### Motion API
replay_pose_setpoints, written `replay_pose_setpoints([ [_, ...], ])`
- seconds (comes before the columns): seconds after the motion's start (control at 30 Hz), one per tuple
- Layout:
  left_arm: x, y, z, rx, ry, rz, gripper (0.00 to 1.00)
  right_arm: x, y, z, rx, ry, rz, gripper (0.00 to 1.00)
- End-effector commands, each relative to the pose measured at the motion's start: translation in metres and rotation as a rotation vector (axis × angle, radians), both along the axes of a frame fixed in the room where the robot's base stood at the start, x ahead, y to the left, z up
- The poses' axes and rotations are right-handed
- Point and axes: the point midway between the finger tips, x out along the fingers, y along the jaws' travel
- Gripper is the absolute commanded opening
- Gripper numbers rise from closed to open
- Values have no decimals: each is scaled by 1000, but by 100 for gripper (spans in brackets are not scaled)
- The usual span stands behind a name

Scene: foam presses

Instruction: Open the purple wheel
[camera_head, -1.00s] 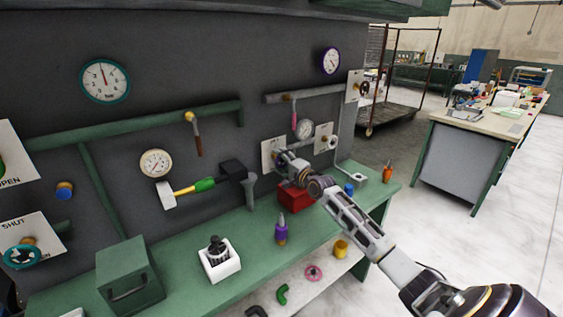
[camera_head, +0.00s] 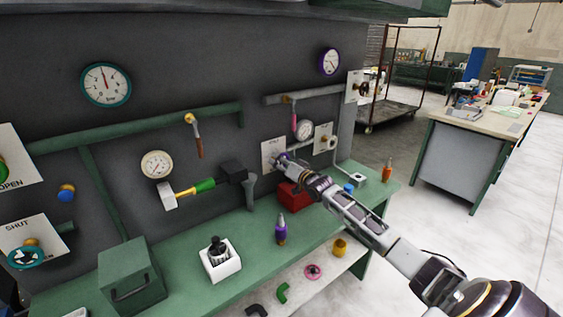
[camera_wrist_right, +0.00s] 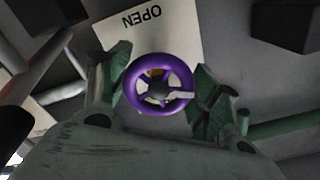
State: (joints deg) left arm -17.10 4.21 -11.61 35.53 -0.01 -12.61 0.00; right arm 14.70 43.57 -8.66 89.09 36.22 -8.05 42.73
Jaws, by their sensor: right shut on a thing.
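The purple wheel (camera_wrist_right: 158,83) is a small ring with spokes, seen face-on in the right wrist view. My right gripper (camera_wrist_right: 160,85) has one green-grey finger on each side of its rim and is shut on it. A white plate (camera_wrist_right: 165,32) behind the wheel carries the word OPEN, upside down in this view. In the head view my right gripper (camera_head: 284,161) reaches the wall by a white plate (camera_head: 268,152), and its wrist hides most of the wheel. My left gripper is not in view.
A red box (camera_head: 291,195) stands on the green bench just below my right wrist. A purple-bodied bottle (camera_head: 281,232) and a white holder (camera_head: 220,262) stand nearer. A purple-rimmed gauge (camera_head: 329,62) and pipes with hanging handles are on the wall above.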

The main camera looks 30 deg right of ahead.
Motion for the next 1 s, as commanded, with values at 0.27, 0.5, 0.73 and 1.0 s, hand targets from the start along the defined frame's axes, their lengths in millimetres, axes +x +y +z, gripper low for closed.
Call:
replay_pose_setpoints([
  [0.27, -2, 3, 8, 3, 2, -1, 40, 0, -1, -2, -231, -13, 1, 38],
  [0.5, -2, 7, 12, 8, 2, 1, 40, 0, -1, -3, -356, -22, 0, 38],
  [0.73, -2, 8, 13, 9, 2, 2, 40, 0, -2, -3, -400, -26, 1, 38],
  [1.0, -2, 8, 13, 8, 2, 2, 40, 0, -2, -4, -402, -26, 1, 38],
])
